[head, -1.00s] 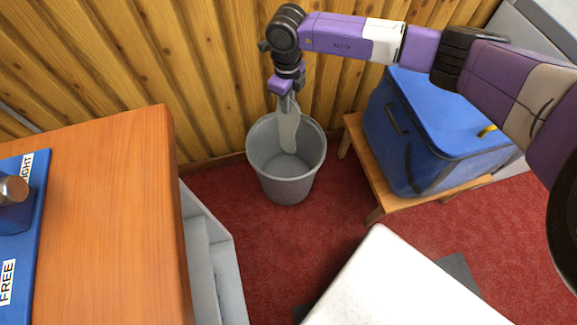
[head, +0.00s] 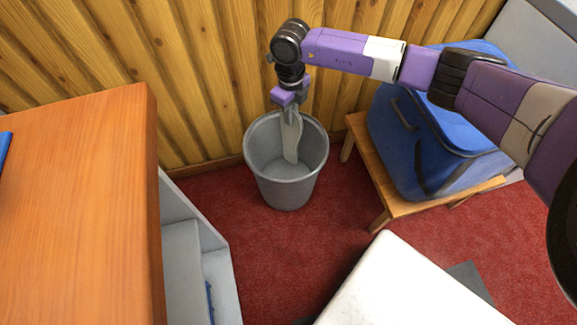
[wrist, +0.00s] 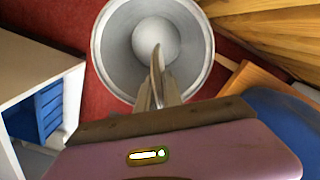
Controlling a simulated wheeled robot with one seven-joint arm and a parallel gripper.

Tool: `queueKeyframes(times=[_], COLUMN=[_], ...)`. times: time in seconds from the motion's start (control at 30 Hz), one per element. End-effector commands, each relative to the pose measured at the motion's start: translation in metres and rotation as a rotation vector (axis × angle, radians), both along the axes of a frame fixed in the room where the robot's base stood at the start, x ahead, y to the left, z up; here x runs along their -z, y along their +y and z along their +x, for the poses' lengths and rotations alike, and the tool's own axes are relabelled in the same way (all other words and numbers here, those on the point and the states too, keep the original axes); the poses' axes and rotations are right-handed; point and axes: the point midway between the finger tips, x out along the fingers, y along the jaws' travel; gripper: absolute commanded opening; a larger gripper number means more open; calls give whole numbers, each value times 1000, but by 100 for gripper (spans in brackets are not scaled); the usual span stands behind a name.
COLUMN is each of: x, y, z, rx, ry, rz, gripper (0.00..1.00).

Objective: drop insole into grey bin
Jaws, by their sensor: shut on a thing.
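The grey bin (head: 284,191) stands on the red floor by the wooden wall in the head view. Its round rim and inside also show in the wrist view (wrist: 110,62). My gripper (head: 290,108) is above the bin and shut on the pale grey insole (head: 291,141). The insole hangs down upright, its lower end inside the bin's opening in the head view. In the wrist view the insole (wrist: 156,72) shows nearly edge-on in front of the bin's opening. I cannot tell whether it touches the bin.
A wooden bench (head: 75,200) with a light grey shelf unit (head: 190,265) is at left. A blue cooler bag (head: 430,150) sits on a small wooden stool (head: 395,203) at right. A white top (head: 400,290) is at the front. Red floor (head: 265,245) lies clear before the bin.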

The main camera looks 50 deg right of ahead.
Motion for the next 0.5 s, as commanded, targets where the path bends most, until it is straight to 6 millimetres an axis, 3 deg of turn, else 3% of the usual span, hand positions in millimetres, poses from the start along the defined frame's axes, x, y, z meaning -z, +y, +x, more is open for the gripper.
queueKeyframes(times=[0.2,0.23,0.33,0.5], x=[-1,-1,-1,-1], y=[0,0,0,0], z=[0,0,0,0], rx=[0,0,0,0], ry=[0,0,0,0], rz=[0,0,0,0], gripper=[0,16,36,36])
